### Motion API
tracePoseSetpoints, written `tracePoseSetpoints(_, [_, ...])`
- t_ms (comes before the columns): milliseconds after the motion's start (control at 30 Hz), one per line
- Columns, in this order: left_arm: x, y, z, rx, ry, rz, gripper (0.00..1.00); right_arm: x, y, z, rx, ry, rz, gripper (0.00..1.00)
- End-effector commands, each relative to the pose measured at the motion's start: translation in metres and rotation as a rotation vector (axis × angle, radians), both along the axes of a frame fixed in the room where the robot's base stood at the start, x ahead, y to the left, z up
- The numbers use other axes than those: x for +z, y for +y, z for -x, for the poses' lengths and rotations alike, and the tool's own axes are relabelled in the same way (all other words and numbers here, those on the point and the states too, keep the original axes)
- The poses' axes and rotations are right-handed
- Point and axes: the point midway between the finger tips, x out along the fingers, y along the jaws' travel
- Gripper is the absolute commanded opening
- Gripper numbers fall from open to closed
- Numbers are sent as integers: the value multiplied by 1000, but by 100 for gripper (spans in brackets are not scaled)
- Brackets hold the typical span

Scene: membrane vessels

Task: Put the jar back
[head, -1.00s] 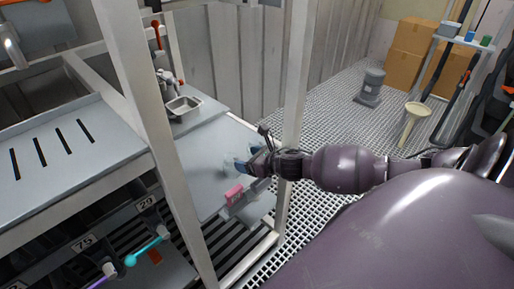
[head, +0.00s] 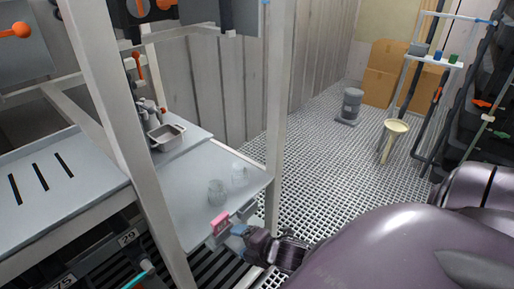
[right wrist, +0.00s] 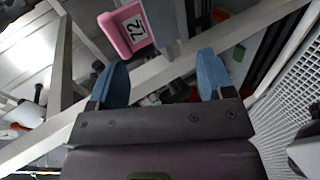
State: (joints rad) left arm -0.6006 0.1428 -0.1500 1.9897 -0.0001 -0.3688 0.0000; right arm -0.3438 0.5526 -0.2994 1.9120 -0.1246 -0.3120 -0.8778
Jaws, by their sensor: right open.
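I cannot tell which one the task means. My right gripper (head: 240,231) is at the worktop's front edge, beside the pink tag and apart from both jars. In the right wrist view its blue fingers (right wrist: 164,76) are spread with nothing between them. No jar can be made out in that view. My left gripper is not in view.
A pink tag (head: 221,222) on the worktop (head: 190,215) edge reads 72 in the right wrist view (right wrist: 128,30). A white post (head: 277,120) rises close to my right arm. A metal basin (head: 166,137) sits at the back. Grating floor (head: 330,150) lies open to the right.

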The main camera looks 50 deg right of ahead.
Motion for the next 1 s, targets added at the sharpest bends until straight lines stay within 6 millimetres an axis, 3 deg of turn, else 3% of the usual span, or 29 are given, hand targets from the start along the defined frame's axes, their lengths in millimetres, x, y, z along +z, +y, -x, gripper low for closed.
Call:
tracePoseSetpoints(200, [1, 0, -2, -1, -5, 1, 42, -20, 24, 46, -395, 120, -627, 74])
tracePoseSetpoints(400, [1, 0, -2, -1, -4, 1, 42, -29, 32, 76, -682, 170, -1042, 74])
tracePoseSetpoints(600, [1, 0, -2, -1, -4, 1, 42, -32, 34, 88, -795, 179, -1199, 74])
tracePoseSetpoints(1000, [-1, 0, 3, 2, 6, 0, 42, -32, 34, 88, -799, 180, -1205, 74])
